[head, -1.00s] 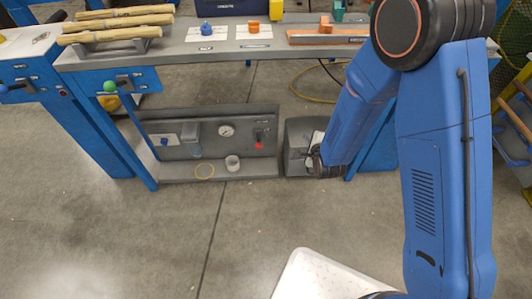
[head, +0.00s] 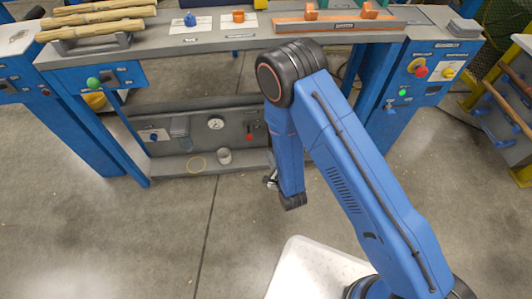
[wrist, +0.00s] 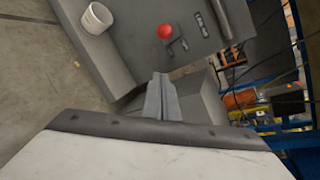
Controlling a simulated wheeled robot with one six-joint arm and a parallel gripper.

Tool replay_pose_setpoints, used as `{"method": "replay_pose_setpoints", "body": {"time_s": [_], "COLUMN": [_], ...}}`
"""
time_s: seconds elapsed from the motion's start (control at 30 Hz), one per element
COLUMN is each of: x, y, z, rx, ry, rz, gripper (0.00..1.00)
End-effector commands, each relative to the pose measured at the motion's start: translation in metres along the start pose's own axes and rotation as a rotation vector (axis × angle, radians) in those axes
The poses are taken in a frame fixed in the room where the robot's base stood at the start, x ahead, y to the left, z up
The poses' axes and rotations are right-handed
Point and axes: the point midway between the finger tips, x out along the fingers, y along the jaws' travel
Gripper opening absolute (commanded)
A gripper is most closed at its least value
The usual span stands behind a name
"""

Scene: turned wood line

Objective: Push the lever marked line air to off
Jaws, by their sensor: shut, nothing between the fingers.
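A red-knobbed lever (head: 250,136) is on the upright grey panel under the bench, right of a round gauge; its label is too small to read in the head view. The red knob (wrist: 165,31) also shows in the wrist view, with a dark slot and label plates to its right. My gripper (wrist: 162,98) is shut and empty, its fingers together and pointing toward the panel, apart from the knob. In the head view my gripper (head: 270,181) is small and partly hidden by my arm, in front of the lower shelf, right of and below the lever.
The gauge (head: 216,123) is left of the lever. A bench leg and control box with red and yellow knobs (head: 421,71) stand right. The floor in front is clear.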

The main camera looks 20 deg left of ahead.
Motion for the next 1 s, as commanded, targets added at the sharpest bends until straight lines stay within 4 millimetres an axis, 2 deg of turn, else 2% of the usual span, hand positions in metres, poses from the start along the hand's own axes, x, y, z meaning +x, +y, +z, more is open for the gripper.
{"method": "replay_pose_setpoints", "body": {"time_s": [0.5,0.6,0.7,1.0], "x": [0.089,0.09,0.093,0.095], "y": [-0.001,0.0,0.0,0.0], "z": [-0.001,0.018,0.028,0.039], "rx": [0.0,-0.002,-0.002,-0.002], "ry": [0.001,-0.002,-0.001,0.002], "rz": [-0.001,0.0,0.001,0.001], "gripper": [0.0,0.0,0.0,0.0]}}
